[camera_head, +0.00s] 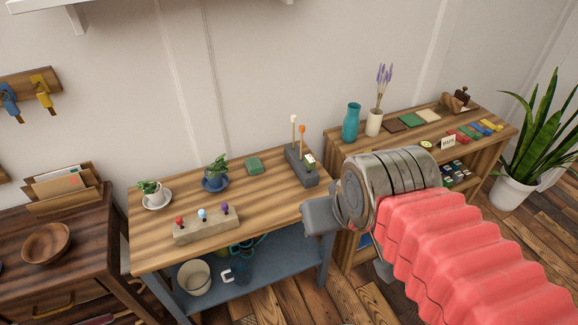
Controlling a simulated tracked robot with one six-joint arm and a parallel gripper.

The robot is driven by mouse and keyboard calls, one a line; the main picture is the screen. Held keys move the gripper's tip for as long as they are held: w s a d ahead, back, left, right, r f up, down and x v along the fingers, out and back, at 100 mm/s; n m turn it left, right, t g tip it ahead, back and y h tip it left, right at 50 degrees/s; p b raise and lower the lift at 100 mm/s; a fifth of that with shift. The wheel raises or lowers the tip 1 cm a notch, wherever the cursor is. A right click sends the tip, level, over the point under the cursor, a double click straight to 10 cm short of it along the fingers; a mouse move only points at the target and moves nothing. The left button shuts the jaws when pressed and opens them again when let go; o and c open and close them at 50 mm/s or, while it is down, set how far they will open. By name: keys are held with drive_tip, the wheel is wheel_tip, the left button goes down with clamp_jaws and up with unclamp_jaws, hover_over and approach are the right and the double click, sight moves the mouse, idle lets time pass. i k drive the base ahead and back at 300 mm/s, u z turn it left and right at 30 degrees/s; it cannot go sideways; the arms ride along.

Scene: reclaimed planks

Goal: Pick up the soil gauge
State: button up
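A dark grey holder (304,178) stands at the right end of the wooden potting table (255,213). Several upright tools stand in it: one with a pale top, one with an orange top (302,130), and a short one with a white and green head (310,160). The short one looks like the soil gauge, but it is too small to be sure. My gripper (318,217) shows as a grey block at the end of my arm, in front of the table's right end and below the holder in the picture. Its fingertips cannot be made out.
A beige block with red, blue and purple knobs (206,226), two small potted plants and a green pad (253,166) are on the table. A right-hand shelf (345,148) bears a teal vase (351,122). The table's middle is clear.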

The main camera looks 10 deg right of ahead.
sight(309, 161)
drive_tip(key=u, duration=0.7)
drive_tip(key=i, duration=1)
drive_tip(key=u, duration=0.05)
